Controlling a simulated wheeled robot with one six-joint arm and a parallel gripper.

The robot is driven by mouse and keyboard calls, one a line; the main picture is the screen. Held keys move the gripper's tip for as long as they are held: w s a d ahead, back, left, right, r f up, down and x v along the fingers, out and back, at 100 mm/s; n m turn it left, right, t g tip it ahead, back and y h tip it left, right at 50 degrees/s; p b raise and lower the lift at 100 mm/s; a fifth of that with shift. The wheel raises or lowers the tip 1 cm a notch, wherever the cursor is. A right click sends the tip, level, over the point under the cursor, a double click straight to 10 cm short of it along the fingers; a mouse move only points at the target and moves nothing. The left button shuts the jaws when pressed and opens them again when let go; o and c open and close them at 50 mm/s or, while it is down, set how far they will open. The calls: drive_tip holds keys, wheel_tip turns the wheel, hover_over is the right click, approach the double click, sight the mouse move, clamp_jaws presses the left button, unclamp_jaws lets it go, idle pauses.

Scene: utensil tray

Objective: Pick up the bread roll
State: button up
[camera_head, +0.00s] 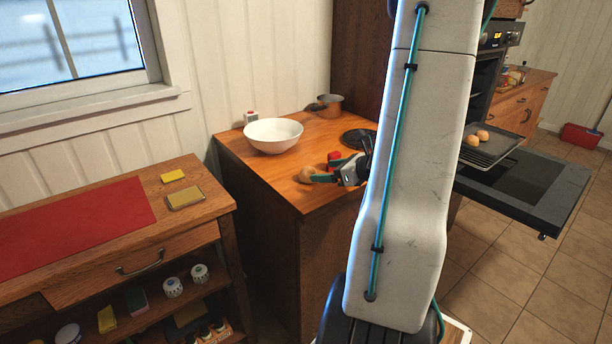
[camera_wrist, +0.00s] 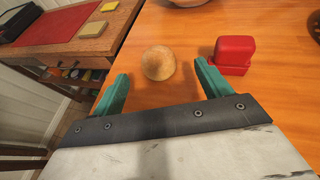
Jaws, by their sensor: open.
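The bread roll (camera_wrist: 158,63) is a round, tan ball on the wooden counter. In the wrist view it lies beyond and between my open fingertips, with bare wood visible around it. My gripper (camera_wrist: 160,85) has two teal fingers spread apart, and nothing is between them but counter and the roll ahead. In the head view my gripper (camera_head: 331,170) is low over the counter, close to the roll (camera_head: 304,174). Part of the gripper is hidden behind my arm there.
A red object (camera_wrist: 233,54) stands just right of the right finger. A white bowl (camera_head: 273,136) and a small pot (camera_head: 329,106) stand farther back. Two more rolls (camera_head: 477,137) lie on a tray at the open oven. The counter's front edge is near the roll.

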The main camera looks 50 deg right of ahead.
sight(314, 173)
drive_tip(key=x, duration=0.7)
drive_tip(key=shift+w+a+f, duration=0.1)
drive_tip(key=shift+a, duration=0.1)
drive_tip(key=c, duration=1.1)
